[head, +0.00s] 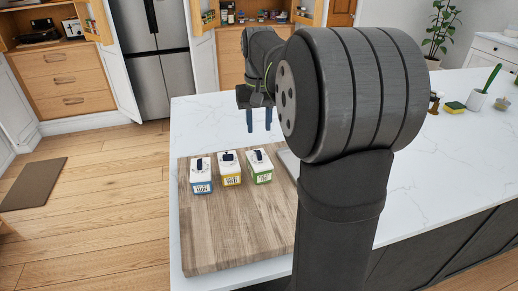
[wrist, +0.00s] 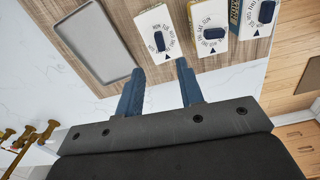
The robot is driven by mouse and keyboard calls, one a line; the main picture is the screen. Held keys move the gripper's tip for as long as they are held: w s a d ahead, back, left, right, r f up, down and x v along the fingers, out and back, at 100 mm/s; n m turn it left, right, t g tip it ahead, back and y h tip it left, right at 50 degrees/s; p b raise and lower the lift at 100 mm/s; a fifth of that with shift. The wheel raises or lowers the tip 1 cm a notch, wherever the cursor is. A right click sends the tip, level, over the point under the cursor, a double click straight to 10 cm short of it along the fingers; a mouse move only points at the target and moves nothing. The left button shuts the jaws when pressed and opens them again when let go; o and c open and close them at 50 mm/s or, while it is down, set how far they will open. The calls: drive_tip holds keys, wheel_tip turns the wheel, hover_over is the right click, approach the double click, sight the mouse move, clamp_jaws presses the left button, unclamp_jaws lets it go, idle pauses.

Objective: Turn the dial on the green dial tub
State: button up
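The green dial tub (head: 262,168) is a white-topped tub with a green lower band and a dark blue dial (head: 258,154). It stands on the wooden board, rightmost of three tubs. In the wrist view it is the white tub (wrist: 150,22) closest to the grey tray, its dial (wrist: 159,41) near the upper middle. Its green band cannot be made out there. My gripper (head: 259,120) is open and empty, above the counter beyond the tubs. In the wrist view, the gripper's fingertips (wrist: 157,68) are spread apart just below that tub, with nothing between them.
The yellow tub (head: 230,171) and the blue tub (head: 201,184) stand to the left in a row. The board (head: 225,230) is bare in front of them. A grey tray (wrist: 85,42) lies beside the green tub, partly hidden by my arm in the head view.

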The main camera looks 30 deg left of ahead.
sight(259, 153)
wheel_tip(259, 153, down, 9)
drive_tip(key=shift+f, duration=0.1)
idle(0.3)
clamp_jaws()
